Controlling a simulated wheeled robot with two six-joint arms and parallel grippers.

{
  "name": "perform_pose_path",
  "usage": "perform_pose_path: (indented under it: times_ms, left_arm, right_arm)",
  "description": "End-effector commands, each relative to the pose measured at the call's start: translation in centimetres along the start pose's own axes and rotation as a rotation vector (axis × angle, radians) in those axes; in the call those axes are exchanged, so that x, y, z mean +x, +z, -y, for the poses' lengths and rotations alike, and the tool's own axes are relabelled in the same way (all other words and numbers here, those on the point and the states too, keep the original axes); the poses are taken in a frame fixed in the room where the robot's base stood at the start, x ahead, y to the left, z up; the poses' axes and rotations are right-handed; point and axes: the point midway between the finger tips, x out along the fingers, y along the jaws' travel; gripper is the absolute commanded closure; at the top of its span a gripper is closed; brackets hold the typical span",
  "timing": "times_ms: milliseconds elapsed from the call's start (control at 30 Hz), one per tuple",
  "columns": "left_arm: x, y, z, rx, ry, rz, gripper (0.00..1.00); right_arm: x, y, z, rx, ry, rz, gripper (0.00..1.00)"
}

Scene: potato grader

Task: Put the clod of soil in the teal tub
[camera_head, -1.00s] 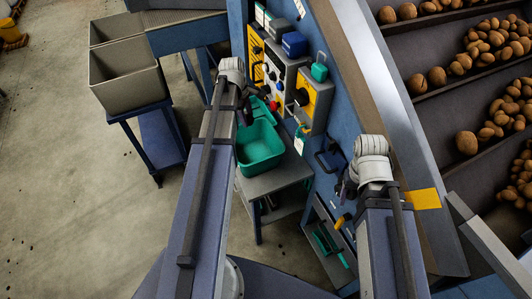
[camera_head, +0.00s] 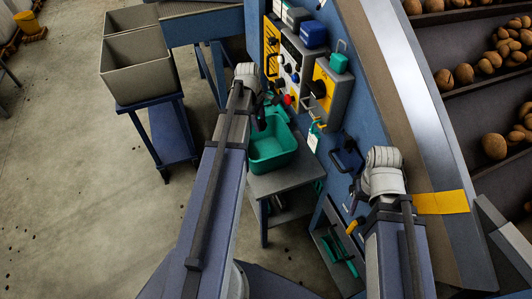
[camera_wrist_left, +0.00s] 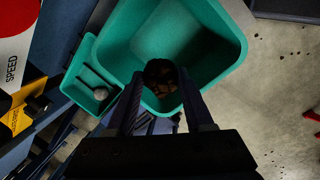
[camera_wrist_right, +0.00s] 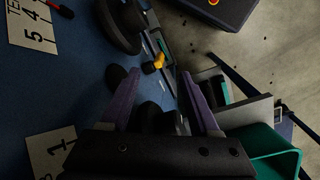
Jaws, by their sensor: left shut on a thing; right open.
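The clod of soil (camera_wrist_left: 161,76), dark brown and lumpy, is between the fingertips of my left gripper (camera_wrist_left: 162,82) in the left wrist view. The gripper is shut on it. The teal tub (camera_wrist_left: 228,50) lies below, with the clod seen against its inside near one wall. Its exact height over the tub is hard to tell. In the head view the tub (camera_head: 274,153) stands on a grey stand, beside and below my left gripper (camera_head: 257,108), and the clod is not discernible. My right gripper (camera_wrist_right: 158,88) is open and empty near the blue machine side.
A small teal tray (camera_wrist_left: 82,76) holding a pale round thing is beside the tub. Control boxes (camera_head: 297,62) line the blue machine side. Grey bins (camera_head: 137,72) stand on a blue cart at left. Potatoes (camera_head: 493,147) lie on grader decks at right. Open floor is at left.

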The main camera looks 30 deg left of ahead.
Motion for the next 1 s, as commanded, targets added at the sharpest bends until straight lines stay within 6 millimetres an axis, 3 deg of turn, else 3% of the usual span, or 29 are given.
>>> perform_pose_path:
  times_ms: [233,267,533,1000]
  left_arm:
    - [0.05,0.00,0.01,0.000,0.000,0.000,1.00]
    - [0.05,0.00,0.01,0.000,0.000,0.000,0.46]
    - [0.05,0.00,0.01,0.000,0.000,0.000,0.15]
    - [-0.72,0.02,-0.01,0.000,0.000,0.000,0.13]
  right_arm:
    - [0.05,0.00,0.00,0.000,0.000,0.000,0.38]
    - [0.05,0.00,0.00,0.000,0.000,0.000,0.38]
    - [0.05,0.00,0.00,0.000,0.000,0.000,0.38]
    - [-0.71,0.04,-0.07,0.000,0.000,0.000,0.38]
